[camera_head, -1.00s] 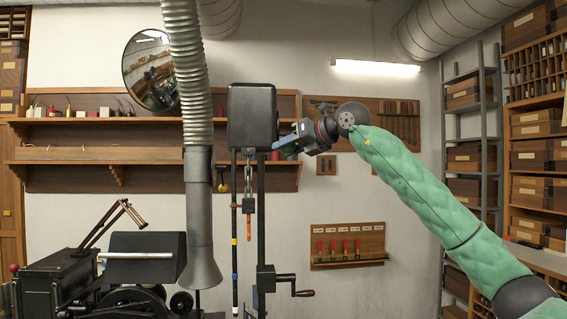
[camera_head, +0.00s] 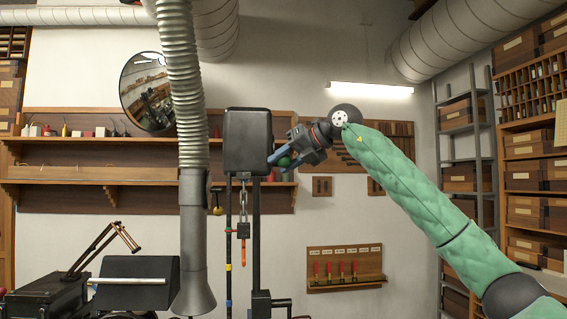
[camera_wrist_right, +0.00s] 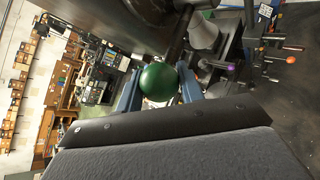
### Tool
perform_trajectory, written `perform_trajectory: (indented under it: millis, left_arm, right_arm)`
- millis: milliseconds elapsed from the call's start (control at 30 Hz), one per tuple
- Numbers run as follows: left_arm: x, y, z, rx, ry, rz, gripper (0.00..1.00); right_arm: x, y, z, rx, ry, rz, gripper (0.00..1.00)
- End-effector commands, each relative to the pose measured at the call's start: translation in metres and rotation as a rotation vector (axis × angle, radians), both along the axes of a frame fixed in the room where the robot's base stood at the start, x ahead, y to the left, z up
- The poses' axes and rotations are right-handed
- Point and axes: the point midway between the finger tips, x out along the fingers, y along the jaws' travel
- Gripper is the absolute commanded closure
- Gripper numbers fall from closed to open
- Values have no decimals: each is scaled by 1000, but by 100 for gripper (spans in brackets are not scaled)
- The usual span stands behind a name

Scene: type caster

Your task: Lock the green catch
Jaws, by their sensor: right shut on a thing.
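The green catch shows as a round, glossy green knob (camera_wrist_right: 158,82) in the wrist view, between the two blue fingers of my right gripper (camera_wrist_right: 158,92). The fingers are shut on its sides. In the head view my right gripper (camera_head: 279,157) reaches in from the right, angled down to the left, at the lower right edge of a black box (camera_head: 247,141). Only a small part of the green knob (camera_head: 284,161) shows there between the fingers. How the knob joins the box is hidden. My left gripper is not in view.
A chain (camera_head: 243,202) with a dark block and an orange end hangs below the box. A grey ribbed hose (camera_head: 182,90) with a funnel (camera_head: 193,270) stands left of it. Wall shelves (camera_head: 100,180) and a red-handled tool rack (camera_head: 345,270) are behind. Space below my right arm looks clear.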

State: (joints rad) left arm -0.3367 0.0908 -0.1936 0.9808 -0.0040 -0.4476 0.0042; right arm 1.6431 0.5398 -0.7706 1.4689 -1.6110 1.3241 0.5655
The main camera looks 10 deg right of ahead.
Motion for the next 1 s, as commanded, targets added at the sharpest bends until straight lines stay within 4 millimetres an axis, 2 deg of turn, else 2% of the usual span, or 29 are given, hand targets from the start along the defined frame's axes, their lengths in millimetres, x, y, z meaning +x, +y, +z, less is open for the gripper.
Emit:
perform_trajectory:
  millis: [67,100,167,200,467,633,767,1000]
  left_arm:
    - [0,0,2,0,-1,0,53]
    - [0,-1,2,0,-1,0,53]
    - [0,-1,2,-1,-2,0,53]
    - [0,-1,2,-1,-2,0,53]
    - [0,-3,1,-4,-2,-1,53]
    - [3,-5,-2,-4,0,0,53]
    - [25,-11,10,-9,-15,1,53]
    - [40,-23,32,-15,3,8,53]
  right_arm:
    - [0,-2,7,7,-8,-4,100]
    - [0,-3,7,7,-9,-4,56]
    - [0,-2,7,7,-8,-3,45]
    - [0,-2,6,6,-8,-3,42]
    - [0,-1,4,3,-5,-2,42]
    - [-6,-9,6,3,-6,-3,42]
    - [-15,-22,13,5,-7,-3,42]
    - [-30,-42,27,4,-6,-2,42]
